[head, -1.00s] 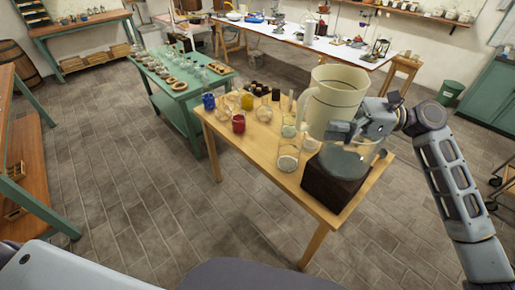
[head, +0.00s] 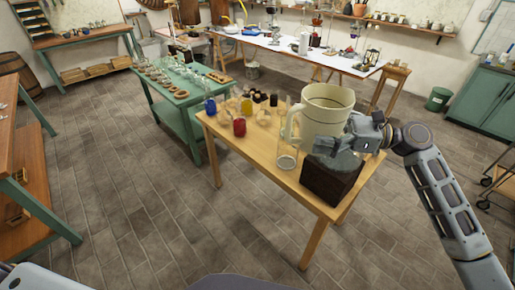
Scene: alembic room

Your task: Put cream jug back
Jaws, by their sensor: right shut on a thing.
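The cream jug (head: 325,114) is large and upright, with a dark band below its rim and its handle on the left. It is at the right end of the wooden table (head: 258,153), behind a dark block (head: 328,181) with a glass top. My right gripper (head: 350,141) is shut on the jug's right side, above the block. The jug's base is partly hidden, so I cannot tell whether it touches the table. My left gripper is out of view.
A clear glass cylinder (head: 287,152) stands close to the jug's left. A red jar (head: 239,126), a blue jar (head: 210,107) and several dark-capped bottles stand further left. A green table (head: 187,104) with glassware is behind. The floor in front is clear.

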